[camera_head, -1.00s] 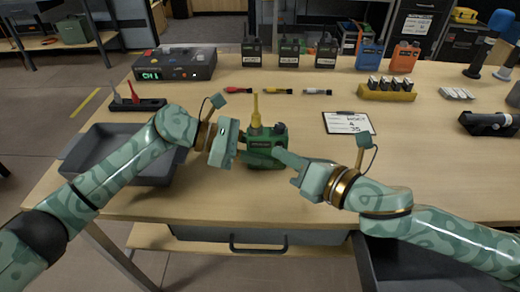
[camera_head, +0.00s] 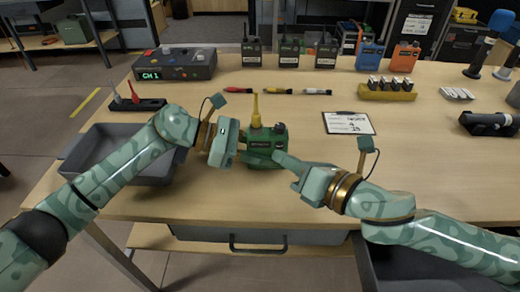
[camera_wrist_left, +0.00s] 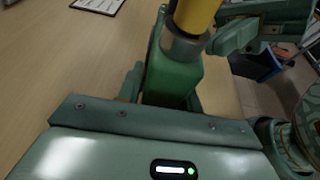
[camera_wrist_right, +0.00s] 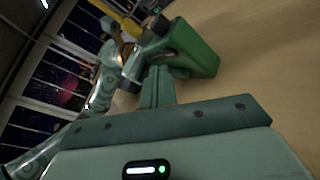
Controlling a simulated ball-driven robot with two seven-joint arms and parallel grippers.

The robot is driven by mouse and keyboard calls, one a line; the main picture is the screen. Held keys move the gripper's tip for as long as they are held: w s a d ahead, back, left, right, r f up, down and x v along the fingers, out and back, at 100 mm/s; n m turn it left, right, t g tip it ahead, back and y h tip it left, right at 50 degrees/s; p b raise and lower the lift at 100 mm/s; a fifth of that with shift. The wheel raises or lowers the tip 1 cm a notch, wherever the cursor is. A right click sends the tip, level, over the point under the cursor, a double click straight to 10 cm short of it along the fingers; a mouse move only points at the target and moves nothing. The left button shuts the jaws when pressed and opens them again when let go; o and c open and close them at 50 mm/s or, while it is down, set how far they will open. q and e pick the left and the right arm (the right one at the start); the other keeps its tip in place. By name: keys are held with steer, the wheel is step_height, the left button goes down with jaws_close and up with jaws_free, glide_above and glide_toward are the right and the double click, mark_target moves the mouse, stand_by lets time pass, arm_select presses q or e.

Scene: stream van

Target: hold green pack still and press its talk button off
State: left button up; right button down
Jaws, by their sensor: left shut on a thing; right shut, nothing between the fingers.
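The green pack (camera_head: 266,146) stands upright on the table with its yellow antenna (camera_head: 256,108) pointing up. My left gripper (camera_head: 243,153) is shut on the pack from its left side. In the left wrist view, the pack's green body (camera_wrist_left: 172,82) is between the fingers, below the yellow antenna (camera_wrist_left: 196,12). My right gripper (camera_head: 279,156) is shut and empty, its tips close to the front right of the pack. In the right wrist view, its closed fingers (camera_wrist_right: 157,80) point at the pack (camera_wrist_right: 190,48). I cannot tell whether they touch it. The talk button is not clearly visible.
A grey tray (camera_head: 118,171) is left of the pack. A control box (camera_head: 174,66) showing CH 1 is at the back left. Several other packs stand along the back edge. A clipboard (camera_head: 348,123) lies to the right.

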steer(key=shift+s+d, duration=0.1)
steer(key=shift+s, duration=2.9)
arm_select(q)
steer(key=o, duration=1.1)
